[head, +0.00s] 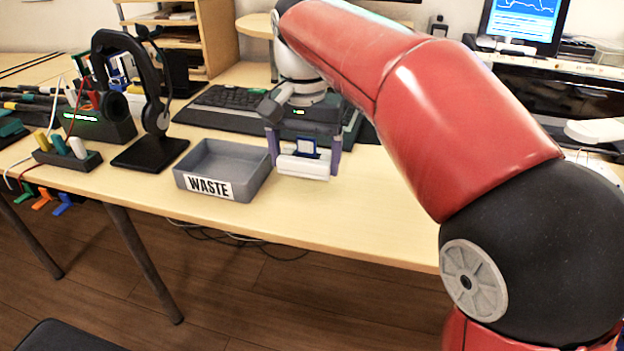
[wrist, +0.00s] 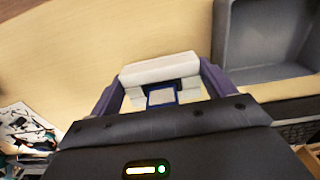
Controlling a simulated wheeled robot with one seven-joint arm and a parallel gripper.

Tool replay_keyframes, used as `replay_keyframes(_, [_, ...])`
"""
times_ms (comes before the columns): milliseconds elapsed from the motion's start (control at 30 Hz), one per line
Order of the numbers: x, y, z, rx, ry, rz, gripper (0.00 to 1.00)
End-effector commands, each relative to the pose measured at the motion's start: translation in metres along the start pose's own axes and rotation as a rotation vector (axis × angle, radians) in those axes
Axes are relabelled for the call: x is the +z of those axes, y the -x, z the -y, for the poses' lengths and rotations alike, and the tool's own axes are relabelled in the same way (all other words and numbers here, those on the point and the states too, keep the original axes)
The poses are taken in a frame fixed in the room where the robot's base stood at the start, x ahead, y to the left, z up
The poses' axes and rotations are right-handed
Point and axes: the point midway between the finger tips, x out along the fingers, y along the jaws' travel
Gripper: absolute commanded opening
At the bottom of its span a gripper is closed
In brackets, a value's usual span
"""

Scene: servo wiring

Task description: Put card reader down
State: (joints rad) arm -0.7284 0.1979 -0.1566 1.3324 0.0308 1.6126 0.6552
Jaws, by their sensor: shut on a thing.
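The card reader (head: 303,166) is a small white block with a blue card standing in its top. It is at the table's front part, just right of the grey tray. My gripper (head: 304,150) is shut on it, with one purple finger on each side. In the wrist view the white card reader (wrist: 160,68) lies between the fingers of my gripper (wrist: 160,90), and the blue-edged card shows below it. The reader is close to the tabletop; I cannot tell whether its underside touches.
A grey tray labelled WASTE (head: 222,168) stands just left of the reader. A headphone stand (head: 150,152) and a block with coloured plugs (head: 68,153) are farther left. A keyboard (head: 228,106) lies behind. The tabletop (head: 385,215) to the right is clear.

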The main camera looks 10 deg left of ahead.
Motion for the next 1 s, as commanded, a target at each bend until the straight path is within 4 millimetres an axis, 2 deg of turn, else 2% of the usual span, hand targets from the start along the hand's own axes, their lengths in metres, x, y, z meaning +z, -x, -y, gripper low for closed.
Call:
replay_keyframes(33, [0.001,-0.012,0.002,0.000,0.001,0.000,0.58])
replay_keyframes(233, [0.006,-0.038,0.009,0.000,0.002,0.000,0.58])
replay_keyframes(667, [0.007,-0.040,0.009,0.001,0.001,0.001,0.58])
replay_keyframes(700, [0.007,-0.039,0.009,0.001,0.001,0.001,0.87])
replay_keyframes(800, [0.007,-0.039,0.009,0.001,0.001,0.001,1.00])
replay_keyframes(1000, [0.007,-0.038,0.010,0.001,0.001,0.001,1.00])
